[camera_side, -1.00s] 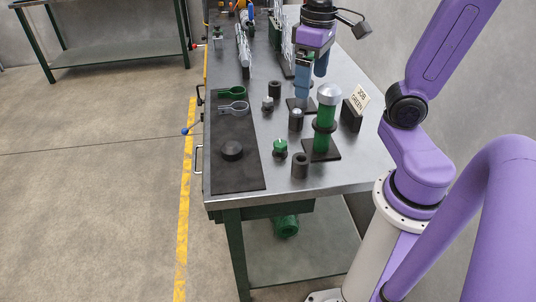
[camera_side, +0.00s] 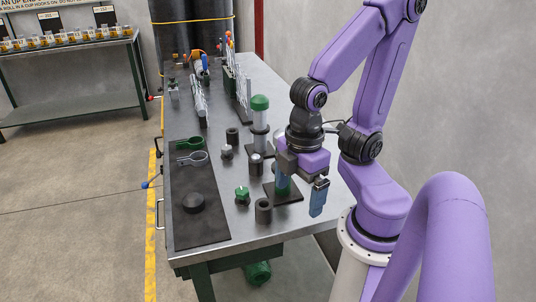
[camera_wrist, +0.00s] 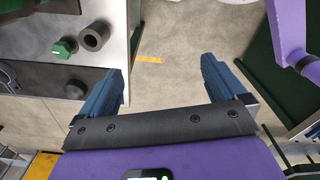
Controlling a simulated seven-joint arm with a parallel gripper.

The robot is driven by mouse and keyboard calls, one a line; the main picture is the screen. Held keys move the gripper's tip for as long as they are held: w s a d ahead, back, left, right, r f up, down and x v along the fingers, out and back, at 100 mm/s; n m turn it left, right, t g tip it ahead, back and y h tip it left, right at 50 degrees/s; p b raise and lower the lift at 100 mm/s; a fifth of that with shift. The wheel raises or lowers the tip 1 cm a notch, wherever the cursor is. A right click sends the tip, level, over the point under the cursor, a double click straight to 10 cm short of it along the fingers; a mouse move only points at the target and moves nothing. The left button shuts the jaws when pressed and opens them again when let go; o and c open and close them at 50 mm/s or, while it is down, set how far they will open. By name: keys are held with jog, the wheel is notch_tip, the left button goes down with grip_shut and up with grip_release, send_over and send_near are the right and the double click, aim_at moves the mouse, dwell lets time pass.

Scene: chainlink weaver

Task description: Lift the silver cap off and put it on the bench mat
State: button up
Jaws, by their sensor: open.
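My gripper (camera_side: 300,203) is open, its blue fingers pointing down at the front right of the bench, beside or in front of the front post. That post stands on a dark square base (camera_side: 290,194); its top and the silver cap are hidden by my gripper in the side view. In the wrist view my gripper (camera_wrist: 161,64) has nothing between its fingers but floor beyond. The dark bench mat (camera_side: 205,234) lies along the bench's left side. It bears a black disc (camera_side: 194,202) and two ring-shaped clamps, one green, one grey (camera_side: 193,159).
A silver post with a green cap (camera_side: 260,104) stands behind my gripper. A green nut (camera_side: 242,193), a black hollow cylinder (camera_side: 263,211), a silver-topped dark cylinder (camera_side: 256,164) and a small silver nut (camera_side: 226,151) stand between mat and posts. Racks fill the back. The mat's front is bare.

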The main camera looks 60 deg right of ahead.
jog(key=w+d+r+m, duration=0.4)
jog(key=w+m, duration=0.4)
jog(key=w, duration=0.1)
jog(key=w+d+r+m, duration=0.3)
jog(key=w+r+m, duration=0.2)
jog(key=w+m, duration=0.35)
notch_tip(320, 180, up, 8)
jog(key=m, duration=1.4)
send_over(284, 130)
jog(key=f, duration=1.1)
jog(key=shift+w+f, duration=0.15)
jog(key=shift+w, duration=0.2)
jog(key=shift+s+f, duration=0.2)
jog(key=shift+f, duration=1.15)
jog(key=shift+s+f, duration=0.15)
jog(key=shift+f, duration=1.2)
jog(key=c, duration=1.1)
